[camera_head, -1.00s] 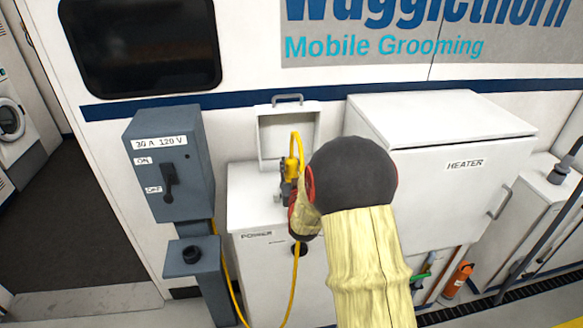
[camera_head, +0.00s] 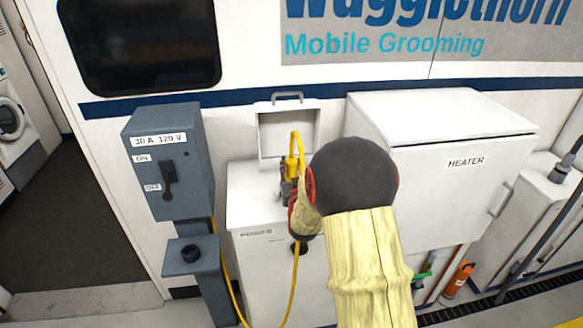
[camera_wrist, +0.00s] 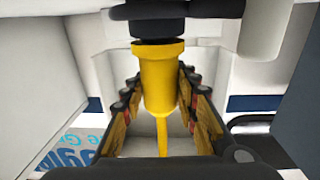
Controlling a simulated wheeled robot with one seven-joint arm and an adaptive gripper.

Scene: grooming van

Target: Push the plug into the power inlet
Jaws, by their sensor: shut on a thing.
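The yellow plug (camera_wrist: 162,75) sits between the two fingers of my gripper (camera_wrist: 162,110) in the wrist view, and the fingers are shut on it. Its dark end (camera_wrist: 158,25) points to the top of that view, close to a black round part there. In the head view the plug (camera_head: 294,160) stands in front of the opened white box of the power inlet (camera_head: 290,135). My gripper (camera_head: 291,187) is partly hidden by my own arm. The inlet's face is hidden, so I cannot tell whether the plug touches or enters it.
A yellow cable (camera_head: 294,285) hangs from the plug past the white power cabinet (camera_head: 262,285). A grey switch box (camera_head: 168,165) stands to the left. The white heater box (camera_head: 440,170) juts out close to the right of my arm.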

